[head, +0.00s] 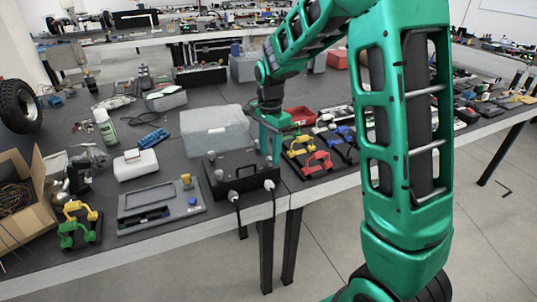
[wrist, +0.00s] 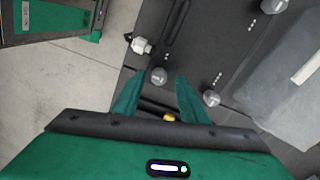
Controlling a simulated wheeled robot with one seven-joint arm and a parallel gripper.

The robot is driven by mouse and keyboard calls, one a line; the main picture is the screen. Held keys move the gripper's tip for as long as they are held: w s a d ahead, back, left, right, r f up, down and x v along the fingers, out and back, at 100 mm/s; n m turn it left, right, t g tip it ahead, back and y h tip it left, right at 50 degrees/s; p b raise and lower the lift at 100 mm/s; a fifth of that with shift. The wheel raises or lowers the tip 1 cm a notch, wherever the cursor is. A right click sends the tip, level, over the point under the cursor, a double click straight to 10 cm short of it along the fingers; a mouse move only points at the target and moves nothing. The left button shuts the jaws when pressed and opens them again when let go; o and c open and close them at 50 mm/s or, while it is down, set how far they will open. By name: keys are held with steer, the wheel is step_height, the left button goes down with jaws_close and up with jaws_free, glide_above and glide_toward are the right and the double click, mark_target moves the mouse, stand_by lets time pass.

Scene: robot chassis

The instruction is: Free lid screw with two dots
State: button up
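A black box (head: 240,175) with a dark lid stands at the table's front edge; its lid (wrist: 185,60) fills the middle of the wrist view. Round grey screw heads show there: one (wrist: 158,75) between my fingertips in the picture, one (wrist: 211,98) right of them, one (wrist: 273,5) at the top. My green gripper (wrist: 159,77) is open and empty, pointing down over the box's right end in the head view (head: 269,158). Contact with a screw cannot be told.
A translucent bin (head: 215,130) stands behind the box. Red and yellow handled pieces (head: 318,162) lie to its right, a grey tray (head: 160,205) to its left. A plug (wrist: 140,45) sticks out of the box side. Floor is open in front.

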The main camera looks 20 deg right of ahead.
steer(key=shift+f, duration=0.55)
jaws_close()
